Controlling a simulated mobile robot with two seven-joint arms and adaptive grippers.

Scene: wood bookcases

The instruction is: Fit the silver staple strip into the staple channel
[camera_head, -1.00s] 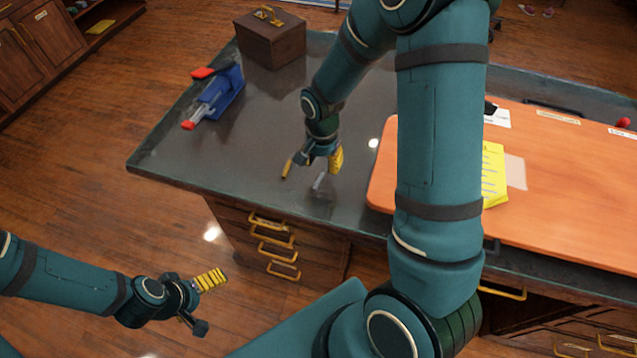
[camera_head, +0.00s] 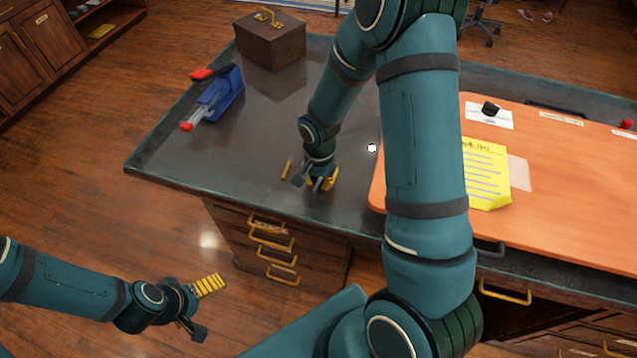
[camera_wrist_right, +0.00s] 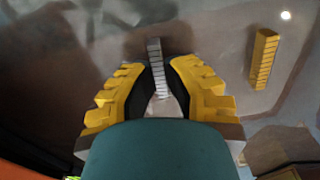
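The silver staple strip (camera_wrist_right: 155,55) lies on the dark tabletop, between the fingers of my right gripper (camera_wrist_right: 159,68) in the right wrist view. The fingers stand on either side of it with a visible gap, so the gripper looks open. In the head view my right gripper (camera_head: 317,184) is low at the table's front and mostly hides the strip. The blue stapler (camera_head: 222,93) with red ends lies at the table's left, its silver staple channel (camera_head: 203,112) showing toward the front. My left gripper (camera_head: 211,306) is open and empty, off the table at lower left.
A gold strip (camera_head: 287,169) lies just left of my right gripper; it also shows in the wrist view (camera_wrist_right: 264,60). A brown box (camera_head: 270,45) stands at the back. An orange board (camera_head: 560,185) with a yellow note (camera_head: 486,175) covers the right side.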

